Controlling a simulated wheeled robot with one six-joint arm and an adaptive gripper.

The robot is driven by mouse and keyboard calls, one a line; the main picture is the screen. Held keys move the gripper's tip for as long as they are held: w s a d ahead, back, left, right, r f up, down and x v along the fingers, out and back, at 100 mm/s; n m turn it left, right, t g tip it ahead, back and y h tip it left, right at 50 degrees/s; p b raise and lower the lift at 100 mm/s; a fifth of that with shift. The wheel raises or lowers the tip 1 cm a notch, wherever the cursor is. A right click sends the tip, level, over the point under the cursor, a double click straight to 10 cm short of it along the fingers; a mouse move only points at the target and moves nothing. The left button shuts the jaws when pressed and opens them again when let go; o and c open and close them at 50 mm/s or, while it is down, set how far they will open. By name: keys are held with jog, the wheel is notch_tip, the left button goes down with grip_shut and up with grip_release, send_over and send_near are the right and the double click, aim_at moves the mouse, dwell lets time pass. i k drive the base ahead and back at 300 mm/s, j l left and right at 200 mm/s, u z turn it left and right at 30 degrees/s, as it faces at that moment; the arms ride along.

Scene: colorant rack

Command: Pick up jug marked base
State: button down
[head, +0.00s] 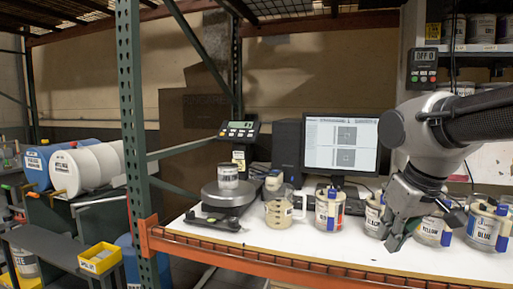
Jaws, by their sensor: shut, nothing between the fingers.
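A clear measuring jug (278,209) with a handle on its right side and pale contents stands upright on the white bench, left of the monitor. Any marking on it is too small to read, so I cannot confirm that it says base. My gripper (394,243) points down at the right, among the labelled colorant containers. It is shut and empty, well apart from the jug. It partly hides the containers behind it.
Labelled containers stand in a row: one with a red patch (329,210), one marked black (374,216), one marked yellow (431,231) and one marked blue (485,231). A scale (229,194) carries a can (228,176). An orange rack beam (270,262) edges the bench.

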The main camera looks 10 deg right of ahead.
aim_at(278, 197)
jog(key=i+j+z, duration=0.2)
jog(key=j+z, duration=0.15)
jog(key=j, duration=0.6)
jog(key=i+j+z, duration=0.1)
jog(key=j+z, duration=0.25)
jog(key=j, duration=0.6)
jog(key=j+z, duration=0.35)
jog(key=j, duration=0.6)
